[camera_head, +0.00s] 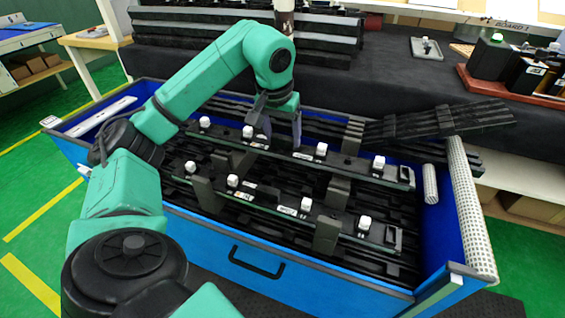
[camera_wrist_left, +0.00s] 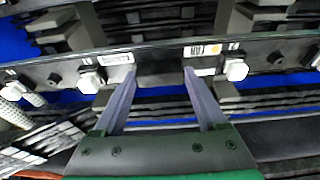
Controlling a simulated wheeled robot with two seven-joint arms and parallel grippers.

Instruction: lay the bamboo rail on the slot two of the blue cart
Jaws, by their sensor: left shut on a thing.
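My left gripper (camera_head: 281,136) is shut on the long dark rail farther from me (camera_head: 340,160), which I take to be the bamboo rail. It carries white knobs and small labels. The left wrist view shows my left gripper (camera_wrist_left: 160,72) with its fingers at the rail (camera_wrist_left: 158,62) between two labels. The rail lies level lengthwise over the blue cart (camera_head: 215,232); I cannot tell whether it touches a support. A similar rail (camera_head: 270,207) lies nearer, along grey upright blocks (camera_head: 327,233) in the cart. Slot numbers are not readable. My right gripper is out of view.
Dark slats fill the cart floor. A stack of dark slats (camera_head: 440,122) leans over the cart's back right. A white dotted roll (camera_head: 470,205) lies along the right rim. A dark table (camera_head: 400,75) with parts stands behind. Green floor (camera_head: 35,190) is clear at left.

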